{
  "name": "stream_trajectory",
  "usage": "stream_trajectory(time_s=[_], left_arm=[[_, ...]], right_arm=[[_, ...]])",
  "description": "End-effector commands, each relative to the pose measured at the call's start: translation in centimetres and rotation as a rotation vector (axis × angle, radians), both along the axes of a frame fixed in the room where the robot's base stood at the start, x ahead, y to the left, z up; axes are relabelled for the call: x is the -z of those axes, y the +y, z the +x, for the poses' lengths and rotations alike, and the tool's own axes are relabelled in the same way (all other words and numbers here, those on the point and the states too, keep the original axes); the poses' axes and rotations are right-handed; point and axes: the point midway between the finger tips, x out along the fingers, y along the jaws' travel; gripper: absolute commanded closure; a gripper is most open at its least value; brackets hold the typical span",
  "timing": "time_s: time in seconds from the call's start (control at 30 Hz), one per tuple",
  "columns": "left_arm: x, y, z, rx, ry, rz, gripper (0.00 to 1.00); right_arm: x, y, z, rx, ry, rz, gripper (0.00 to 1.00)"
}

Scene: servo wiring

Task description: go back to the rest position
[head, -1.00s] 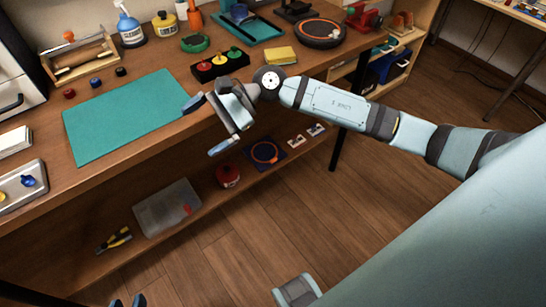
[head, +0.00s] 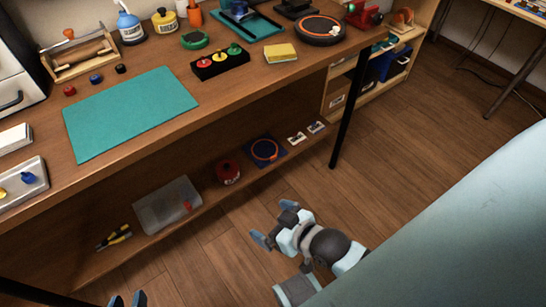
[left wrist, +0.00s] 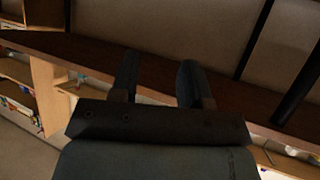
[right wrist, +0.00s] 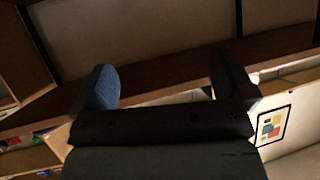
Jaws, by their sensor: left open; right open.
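My right gripper (head: 275,223) is in the head view over the wood floor, in front of the workbench's lower shelf. Its blue fingertips are spread and nothing is between them. The right wrist view shows the same gripper (right wrist: 165,80) with its fingers wide apart and empty. My left gripper (head: 127,300) shows only its blue fingertips at the bottom left edge of the head view; the rest is out of frame. In the left wrist view this gripper (left wrist: 157,78) has two separate fingers with nothing between them.
The workbench (head: 130,165) holds a teal mat (head: 130,112), a traffic-light-coloured button box (head: 219,63) and a yellow sponge-like block (head: 281,52). Its lower shelf carries a clear bin (head: 168,205) and a red round container (head: 228,172). The floor (head: 400,170) at right is clear.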

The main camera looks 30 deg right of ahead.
Motion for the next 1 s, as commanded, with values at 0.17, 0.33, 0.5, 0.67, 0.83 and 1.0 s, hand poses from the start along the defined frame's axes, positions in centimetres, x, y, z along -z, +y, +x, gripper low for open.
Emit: stream_trajectory(time_s=[0.17,0.33,0.5,0.67,0.83,1.0], left_arm=[[0.0,0.0,0.0,0.0,0.0,0.0,0.57],[-1.5,0.0,0.0,0.0,0.002,0.002,0.57],[-6.1,0.3,0.0,-0.002,0.001,0.01,0.57],[-10.0,0.8,-0.3,-0.008,0.015,0.027,0.57],[-13.8,1.2,-0.7,-0.01,0.03,0.044,0.57],[-16.6,1.6,-1.1,-0.014,0.043,0.06,0.57]], right_arm=[[0.0,0.0,0.0,0.0,-0.001,-0.001,0.0],[-1.3,0.0,0.0,-0.001,-0.001,-0.004,0.0],[-5.5,-0.3,-0.1,0.002,0.009,-0.017,0.0],[-9.7,-0.7,-0.3,0.005,0.018,-0.032,0.0],[-14.0,-1.0,-0.6,0.006,0.026,-0.045,0.0],[-16.7,-1.6,-1.0,0.012,0.037,-0.061,0.0]])
